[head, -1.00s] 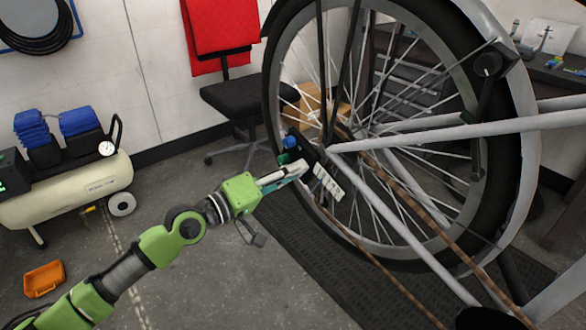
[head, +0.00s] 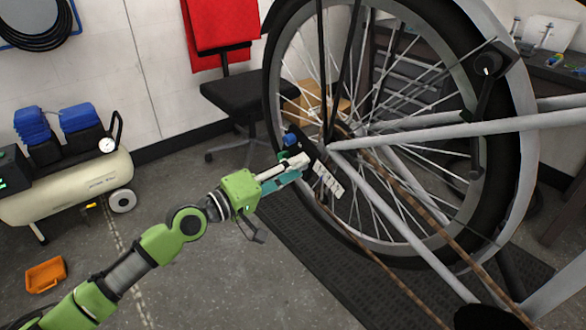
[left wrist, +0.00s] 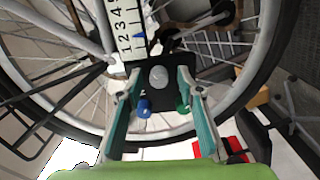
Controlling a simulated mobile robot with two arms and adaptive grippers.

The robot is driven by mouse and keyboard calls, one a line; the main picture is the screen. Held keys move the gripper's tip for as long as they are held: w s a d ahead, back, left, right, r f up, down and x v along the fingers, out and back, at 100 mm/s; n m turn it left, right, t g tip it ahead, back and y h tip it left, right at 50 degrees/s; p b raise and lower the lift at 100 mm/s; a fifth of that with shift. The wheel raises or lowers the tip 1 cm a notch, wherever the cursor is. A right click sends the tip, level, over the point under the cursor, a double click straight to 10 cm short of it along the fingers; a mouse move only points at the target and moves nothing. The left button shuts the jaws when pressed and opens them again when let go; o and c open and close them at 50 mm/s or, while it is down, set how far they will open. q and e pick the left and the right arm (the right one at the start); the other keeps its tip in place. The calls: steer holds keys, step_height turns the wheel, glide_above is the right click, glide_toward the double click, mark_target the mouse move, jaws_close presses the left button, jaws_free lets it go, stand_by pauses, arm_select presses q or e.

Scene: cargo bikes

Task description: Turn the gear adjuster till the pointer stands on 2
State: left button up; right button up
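A black plate (left wrist: 160,125) by the wheel hub carries a grey round knob (left wrist: 158,77), a blue knob (left wrist: 145,107) and a green knob (left wrist: 182,107). Which is the gear adjuster is not marked. A white scale (left wrist: 127,30), also in the head view (head: 327,180), bears a row of numbers. A small blue pointer (left wrist: 140,37) lies at its edge, seemingly near 2; its exact spot is too small to tell. My left gripper (left wrist: 158,78) has its teal fingers apart on either side of the grey knob, with gaps showing. In the head view my left gripper (head: 297,168) reaches the plate. My right gripper is out of view.
The spoked wheel (head: 400,20) and grey frame tubes (head: 440,132) stand close to the right of the gripper. A chain (head: 400,200) runs below. A black chair (head: 245,98) is behind; a compressor (head: 75,178) and orange tray (head: 45,275) are left.

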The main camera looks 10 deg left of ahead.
arm_select(q)
steer(key=v, duration=1.2)
steer(key=shift+r, duration=0.1)
stand_by(0.4)
